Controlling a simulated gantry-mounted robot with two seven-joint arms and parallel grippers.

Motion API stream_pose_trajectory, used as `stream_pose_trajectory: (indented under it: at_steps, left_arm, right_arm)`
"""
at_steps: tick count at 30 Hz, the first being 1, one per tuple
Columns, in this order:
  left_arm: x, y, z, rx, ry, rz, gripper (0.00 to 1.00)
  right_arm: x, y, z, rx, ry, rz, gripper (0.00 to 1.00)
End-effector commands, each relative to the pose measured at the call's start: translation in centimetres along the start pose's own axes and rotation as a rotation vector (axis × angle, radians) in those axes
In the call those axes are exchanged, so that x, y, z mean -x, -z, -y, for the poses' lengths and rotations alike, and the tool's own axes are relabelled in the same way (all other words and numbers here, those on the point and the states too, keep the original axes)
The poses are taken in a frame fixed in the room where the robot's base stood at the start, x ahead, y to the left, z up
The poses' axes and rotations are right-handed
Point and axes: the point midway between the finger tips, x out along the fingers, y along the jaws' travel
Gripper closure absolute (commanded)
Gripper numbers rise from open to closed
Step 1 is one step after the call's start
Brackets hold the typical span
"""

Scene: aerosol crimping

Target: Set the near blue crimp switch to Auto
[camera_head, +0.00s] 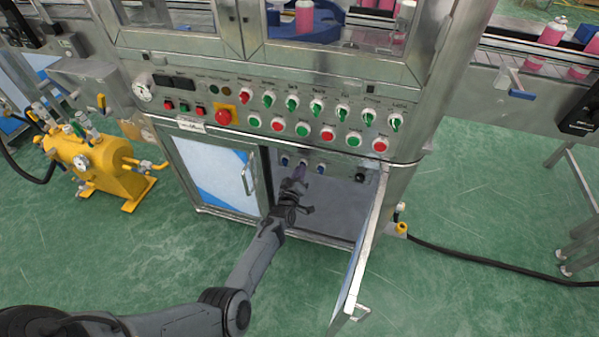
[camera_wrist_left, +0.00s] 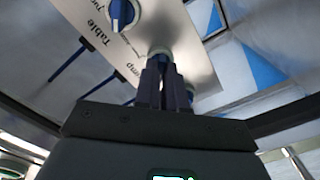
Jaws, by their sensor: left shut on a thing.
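Inside the open lower cabinet, a small panel carries a few blue switches. In the left wrist view, one blue switch (camera_wrist_left: 160,54) sits at the tips of my left gripper (camera_wrist_left: 162,75). The fingers are shut on this switch, and its grip is mostly hidden between them. A partly covered label ending in "mp" is beside it. A second blue switch (camera_wrist_left: 122,13), by the word "Table", is beyond it. In the head view, my left gripper (camera_head: 298,178) reaches into the cabinet and covers part of the switch row. The held switch's setting cannot be read.
The open cabinet door (camera_head: 362,250) stands to the right of my left arm, and the shut glazed door (camera_head: 215,172) is to its left. Above is the main panel (camera_head: 270,118) with several buttons and green switches. A yellow tank (camera_head: 85,160) stands at left.

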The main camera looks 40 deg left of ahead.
Motion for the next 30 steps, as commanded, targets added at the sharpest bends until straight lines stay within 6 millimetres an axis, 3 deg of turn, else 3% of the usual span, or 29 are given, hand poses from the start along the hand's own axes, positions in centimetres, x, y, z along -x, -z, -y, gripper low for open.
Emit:
stream_pose_trajectory:
  at_steps: [9, 10, 15, 25, 30]
  left_arm:
    - [0.0, 0.0, 0.0, 0.004, 0.000, 0.000, 1.00]
    - [0.0, 0.0, 0.0, 0.004, 0.000, 0.000, 0.89]
    - [0.0, 0.0, 0.0, 0.003, 0.000, 0.000, 0.65]
    - [0.2, 0.0, 0.0, 0.002, 0.000, 0.001, 0.65]
    - [1.8, 0.1, -0.2, 0.001, 0.002, 0.003, 0.65]
  right_arm:
    - [0.0, 0.0, 0.0, -0.001, 0.000, 0.000, 0.65]
    - [0.0, 0.0, 0.0, -0.001, 0.000, 0.000, 0.65]
    - [0.0, 0.0, 0.0, 0.002, -0.001, 0.000, 0.65]
    - [0.2, 0.0, -0.2, 0.009, -0.007, 0.001, 0.65]
    - [1.3, 0.4, -0.2, 0.009, -0.007, 0.002, 0.65]
